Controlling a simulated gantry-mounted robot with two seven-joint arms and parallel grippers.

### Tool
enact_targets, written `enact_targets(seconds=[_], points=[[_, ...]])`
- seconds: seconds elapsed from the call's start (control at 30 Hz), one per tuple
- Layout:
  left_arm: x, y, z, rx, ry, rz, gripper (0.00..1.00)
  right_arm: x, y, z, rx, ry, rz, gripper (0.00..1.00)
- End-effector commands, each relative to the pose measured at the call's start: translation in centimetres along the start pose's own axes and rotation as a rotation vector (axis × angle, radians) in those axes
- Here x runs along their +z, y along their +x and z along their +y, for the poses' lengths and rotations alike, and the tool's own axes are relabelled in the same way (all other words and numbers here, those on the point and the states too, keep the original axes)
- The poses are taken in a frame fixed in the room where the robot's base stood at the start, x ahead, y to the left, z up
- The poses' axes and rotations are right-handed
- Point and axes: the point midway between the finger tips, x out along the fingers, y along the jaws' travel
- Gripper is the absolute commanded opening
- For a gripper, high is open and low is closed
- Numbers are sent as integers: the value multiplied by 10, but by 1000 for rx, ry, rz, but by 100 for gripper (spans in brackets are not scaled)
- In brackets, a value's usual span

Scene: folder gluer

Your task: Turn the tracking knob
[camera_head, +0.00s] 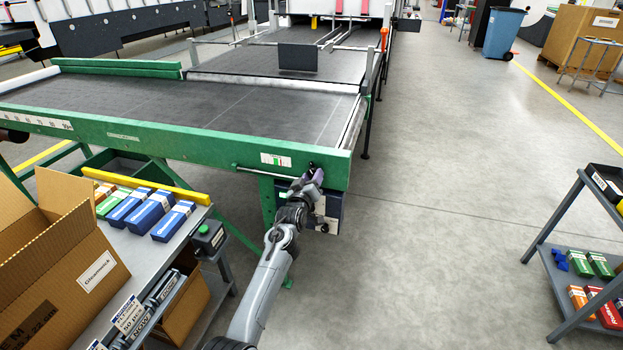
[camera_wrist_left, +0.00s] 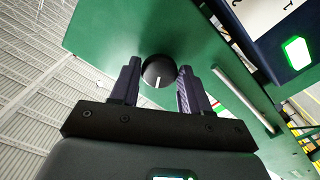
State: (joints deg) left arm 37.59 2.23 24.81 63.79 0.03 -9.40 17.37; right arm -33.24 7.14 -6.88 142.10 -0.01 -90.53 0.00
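The tracking knob (camera_wrist_left: 158,70) is round and black with a white pointer line, and sits on the green side frame of the machine. In the wrist view my left gripper (camera_wrist_left: 158,82) has one dark finger on each side of it, very near its rim. I cannot tell whether the fingers press on it or stand slightly apart. In the head view my left gripper (camera_head: 312,178) is at the right end of the green frame (camera_head: 215,146) and mostly hides the knob. My right gripper is not in view.
A bare rod handle (camera_wrist_left: 243,97) runs along the frame beside the knob. A control box (camera_head: 333,212) hangs below the frame. A table with blue boxes (camera_head: 152,212) and an open carton (camera_head: 60,255) stands at the left. A shelf cart (camera_head: 553,222) stands at the right, with clear floor between.

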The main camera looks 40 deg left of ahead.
Motion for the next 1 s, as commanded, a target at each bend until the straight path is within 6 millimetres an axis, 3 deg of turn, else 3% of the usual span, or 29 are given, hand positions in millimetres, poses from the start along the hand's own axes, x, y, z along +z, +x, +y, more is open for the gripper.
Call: enact_targets(seconds=[0.03, 0.13, 0.57, 1.0], points=[[1, 0, 0, -1, 0, -1, 55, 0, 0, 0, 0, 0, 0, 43], [0, 0, 0, 0, 0, -1, 68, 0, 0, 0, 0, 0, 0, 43], [-1, -7, 1, 0, 1, 0, 68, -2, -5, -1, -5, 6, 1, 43], [-1, -73, 1, -1, 0, -2, 68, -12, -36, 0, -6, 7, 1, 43]])
